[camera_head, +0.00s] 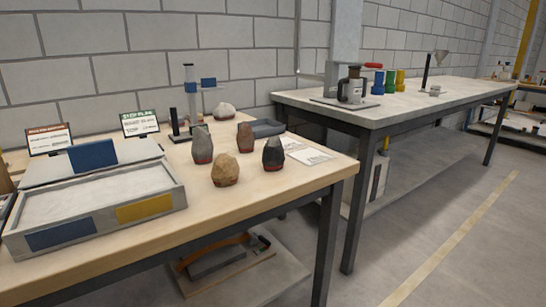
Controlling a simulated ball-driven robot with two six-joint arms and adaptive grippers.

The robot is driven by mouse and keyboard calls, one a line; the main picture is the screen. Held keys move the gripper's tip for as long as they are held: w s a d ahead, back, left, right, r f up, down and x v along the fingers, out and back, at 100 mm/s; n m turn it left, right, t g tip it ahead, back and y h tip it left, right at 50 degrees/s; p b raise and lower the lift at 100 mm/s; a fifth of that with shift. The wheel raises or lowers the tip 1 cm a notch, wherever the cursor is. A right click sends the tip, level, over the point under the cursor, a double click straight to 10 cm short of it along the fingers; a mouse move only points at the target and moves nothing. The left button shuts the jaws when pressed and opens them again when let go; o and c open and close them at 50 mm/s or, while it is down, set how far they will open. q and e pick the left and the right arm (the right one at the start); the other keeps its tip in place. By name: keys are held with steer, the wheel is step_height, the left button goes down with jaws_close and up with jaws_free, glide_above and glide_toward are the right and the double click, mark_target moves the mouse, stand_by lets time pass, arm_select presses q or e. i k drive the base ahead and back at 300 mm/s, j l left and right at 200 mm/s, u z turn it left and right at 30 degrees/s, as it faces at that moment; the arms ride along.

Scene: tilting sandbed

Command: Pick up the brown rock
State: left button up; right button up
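Several rocks stand upright on the wooden table (315,172), right of the sandbed. The front one is a tan-brown rock (226,171). Behind it stands a reddish-brown rock (245,138). I cannot tell from colour alone which of these two is the brown rock. A dark grey rock (273,152) with a reddish base stands to the right, and a grey rock (202,146) with a reddish base to the left. Neither of my grippers is in view.
The sandbed tray (95,225) fills the table's left side. Behind the rocks are a pale rock (224,111), a grey tray (267,128), a stand (190,90) and two sign cards. Papers (305,151) lie right. A second table (430,103) stands beyond.

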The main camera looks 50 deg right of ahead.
mark_target(245, 139)
steer(key=z, duration=1.25)
steer(key=u, duration=0.55)
steer(key=l+u, duration=1.15)
